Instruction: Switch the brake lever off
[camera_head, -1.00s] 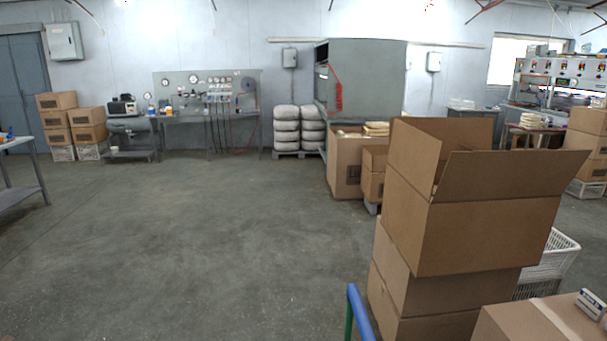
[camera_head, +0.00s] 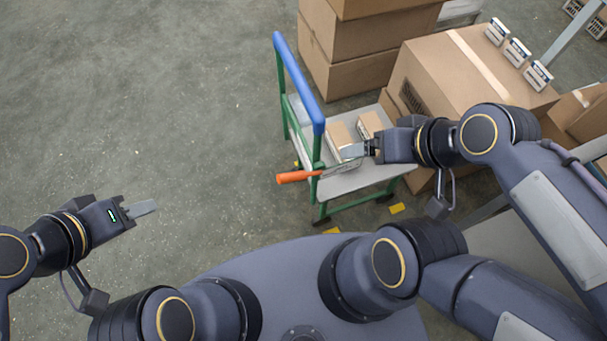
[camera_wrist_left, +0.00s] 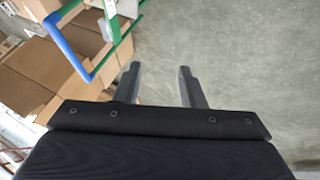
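The brake lever, with an orange handle (camera_head: 296,177) and a flat grey bar, sticks out to the left from the green-framed cart (camera_head: 325,190). My right gripper (camera_head: 352,151) is above the cart's grey top, beside the bar's right end and to the right of the orange handle. I cannot tell whether it touches the bar or how far its fingers are apart. My left gripper (camera_head: 143,208) is over bare floor, well to the left of the cart. In the left wrist view its two fingers (camera_wrist_left: 159,70) are apart with nothing between them.
Small cardboard boxes (camera_head: 368,124) sit on the cart. The cart's blue push bar (camera_head: 299,80) rises at its left. Stacked cartons (camera_head: 350,50) stand behind, and a large carton (camera_head: 460,75) with small white boxes is at right. The floor (camera_head: 130,100) at left is clear.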

